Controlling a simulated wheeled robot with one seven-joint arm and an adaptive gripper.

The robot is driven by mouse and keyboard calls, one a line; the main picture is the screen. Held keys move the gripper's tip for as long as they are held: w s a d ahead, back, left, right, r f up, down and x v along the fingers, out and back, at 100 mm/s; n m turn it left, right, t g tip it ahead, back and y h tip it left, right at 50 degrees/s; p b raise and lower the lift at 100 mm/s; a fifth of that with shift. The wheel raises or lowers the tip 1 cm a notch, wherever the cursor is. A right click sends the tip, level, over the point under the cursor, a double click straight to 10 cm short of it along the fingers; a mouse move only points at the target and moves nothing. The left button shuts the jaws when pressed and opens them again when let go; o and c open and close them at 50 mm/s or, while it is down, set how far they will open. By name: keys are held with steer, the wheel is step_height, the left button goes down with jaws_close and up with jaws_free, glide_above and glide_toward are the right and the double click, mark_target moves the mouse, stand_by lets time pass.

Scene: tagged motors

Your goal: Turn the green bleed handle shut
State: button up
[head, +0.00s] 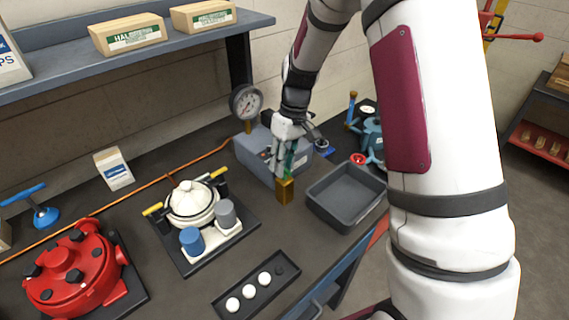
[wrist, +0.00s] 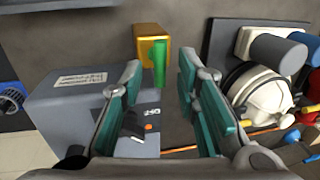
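The green bleed handle (wrist: 159,62) is a short upright bar in the wrist view, on the front of a brass block (wrist: 147,38). The brass block (head: 285,191) also shows in the head view, at the front of a grey box (head: 245,155). My gripper (wrist: 160,72) is open, with one teal-padded finger on each side of the handle in the picture. I cannot tell whether either finger touches it; gaps show on both sides. In the head view my gripper (head: 281,160) points down over the box and block and hides most of the handle.
A pressure gauge (head: 246,102) stands behind the box. An empty grey tray (head: 345,195) lies right of the block. A blue-green valve (head: 371,135) stands behind the tray. A white domed pot (head: 192,204) sits to the left. Bare bench lies in front of the block.

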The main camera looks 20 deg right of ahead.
steer(key=shift+f, duration=0.4)
steer(key=shift+c, duration=0.3)
jaws_close()
steer(key=shift+a, duration=0.1)
